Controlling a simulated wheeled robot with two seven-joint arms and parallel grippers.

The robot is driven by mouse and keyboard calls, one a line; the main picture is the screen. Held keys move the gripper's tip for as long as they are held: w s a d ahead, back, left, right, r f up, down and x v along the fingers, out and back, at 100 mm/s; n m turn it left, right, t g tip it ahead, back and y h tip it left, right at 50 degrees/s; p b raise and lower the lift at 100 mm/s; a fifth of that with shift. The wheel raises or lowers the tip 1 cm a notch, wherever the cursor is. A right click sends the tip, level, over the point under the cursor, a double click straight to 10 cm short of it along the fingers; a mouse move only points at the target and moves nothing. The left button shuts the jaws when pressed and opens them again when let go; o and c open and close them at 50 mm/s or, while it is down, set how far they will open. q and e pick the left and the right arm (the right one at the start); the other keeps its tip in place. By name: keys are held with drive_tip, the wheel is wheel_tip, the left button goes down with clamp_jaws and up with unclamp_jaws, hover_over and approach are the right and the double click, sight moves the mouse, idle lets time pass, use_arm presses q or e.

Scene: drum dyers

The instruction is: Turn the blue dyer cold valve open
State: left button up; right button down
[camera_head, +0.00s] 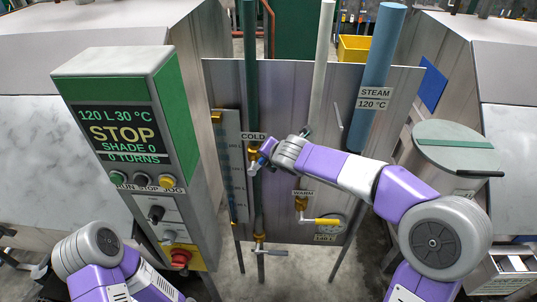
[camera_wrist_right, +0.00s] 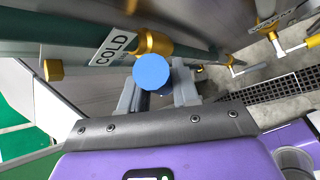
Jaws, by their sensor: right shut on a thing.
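The cold valve has a brass body (camera_head: 253,154) on the dark green pipe, under a "COLD" label (camera_head: 254,136). Its blue handle (camera_wrist_right: 151,72) shows end-on in the right wrist view, beside the brass body (camera_wrist_right: 152,42). My right gripper (camera_head: 262,158) reaches in from the right in the head view and is shut on the blue handle. In the right wrist view its two fingers (camera_wrist_right: 155,92) stand on either side of the handle. The handle's shaft is mostly hidden behind the blue end and the fingers. My left arm is at the lower left, and its gripper does not show clearly.
A control box (camera_head: 125,135) reading "STOP" stands left of the valve, with a sight gauge (camera_head: 232,170) between. The warm valve's yellow lever (camera_head: 320,221) and a lower valve (camera_head: 262,248) sit below. The steam pipe (camera_head: 377,75) rises at right, near a round lidded drum (camera_head: 455,145).

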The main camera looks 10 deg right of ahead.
drive_tip(key=shift+a+r, duration=0.1)
drive_tip(key=c, duration=0.9)
unclamp_jaws()
drive_tip(key=p+v, duration=0.1)
drive_tip(key=v, duration=0.6)
drive_tip(key=shift+s, duration=0.25)
drive_tip(key=shift+r, duration=0.1)
drive_tip(key=s+a+f+m+g+y+b, duration=0.15)
drive_tip(key=f+m, duration=0.25)
drive_tip(key=f, duration=0.6)
drive_tip(key=s+a+f+m+g+b, duration=0.1)
drive_tip(key=s+f+m+g, duration=0.3)
drive_tip(key=f, duration=0.6)
drive_tip(key=s+a+f+m+y+b, duration=0.15)
drive_tip(key=f+m, duration=0.35)
drive_tip(key=f, duration=0.6)
drive_tip(key=s+d+f+m+g+b, duration=0.2)
drive_tip(key=s+f+m+g+b, duration=0.1)
drive_tip(key=s+f+m, duration=1.4)
wheel_tip(320, 180, down, 5)
drive_tip(key=shift+s+r+m+h+b, duration=0.15)
drive_tip(key=shift+s+m+h+b, duration=0.3)
drive_tip(key=shift+s, duration=0.5)
